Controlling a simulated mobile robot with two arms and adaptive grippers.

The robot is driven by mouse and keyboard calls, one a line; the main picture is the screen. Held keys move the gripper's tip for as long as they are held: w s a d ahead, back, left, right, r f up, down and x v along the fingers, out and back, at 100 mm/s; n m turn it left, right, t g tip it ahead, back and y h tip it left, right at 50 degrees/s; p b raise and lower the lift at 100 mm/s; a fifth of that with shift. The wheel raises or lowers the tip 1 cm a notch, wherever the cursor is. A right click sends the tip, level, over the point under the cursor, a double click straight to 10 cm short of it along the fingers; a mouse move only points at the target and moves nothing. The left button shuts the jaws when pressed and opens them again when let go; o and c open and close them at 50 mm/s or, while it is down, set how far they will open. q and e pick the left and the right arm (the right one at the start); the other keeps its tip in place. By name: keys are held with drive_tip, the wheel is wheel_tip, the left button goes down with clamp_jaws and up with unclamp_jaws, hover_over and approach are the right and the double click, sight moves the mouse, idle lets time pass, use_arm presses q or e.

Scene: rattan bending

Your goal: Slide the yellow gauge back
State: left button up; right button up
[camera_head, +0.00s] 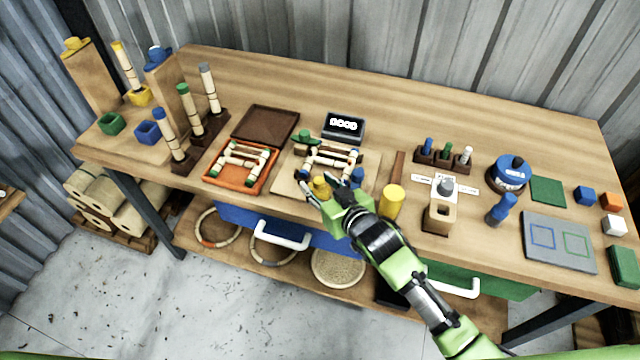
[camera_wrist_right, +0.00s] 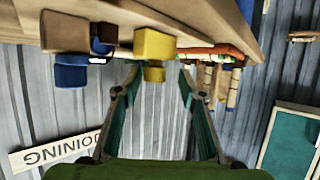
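The yellow gauge (camera_head: 320,186) is a small yellow piece at the front left of a pale wooden board on the bench. A square rattan frame (camera_head: 333,161) lies on that board. My right gripper (camera_head: 336,200) is at the board's front edge, right by the gauge, and partly hides this area. In the right wrist view, the yellow gauge (camera_wrist_right: 155,45) shows ahead, between the spread fingertips of my right gripper (camera_wrist_right: 158,72). The fingers are apart; I cannot tell whether one touches the gauge. My left gripper is not in view.
A green piece (camera_head: 306,138) and a blue piece (camera_head: 357,176) sit at the same board. A yellow cylinder (camera_head: 392,201) stands close to the right of my gripper. An orange tray (camera_head: 213,178) is on the left, and a dark display (camera_head: 344,126) stands behind.

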drive_tip(key=shift+d, duration=0.15)
drive_tip(key=shift+s+d, duration=0.15)
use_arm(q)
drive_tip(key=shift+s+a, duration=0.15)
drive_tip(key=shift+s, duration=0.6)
use_arm(e)
drive_tip(key=v, duration=1.1)
drive_tip(key=shift+s+r, duration=0.15)
drive_tip(key=shift+s, duration=0.1)
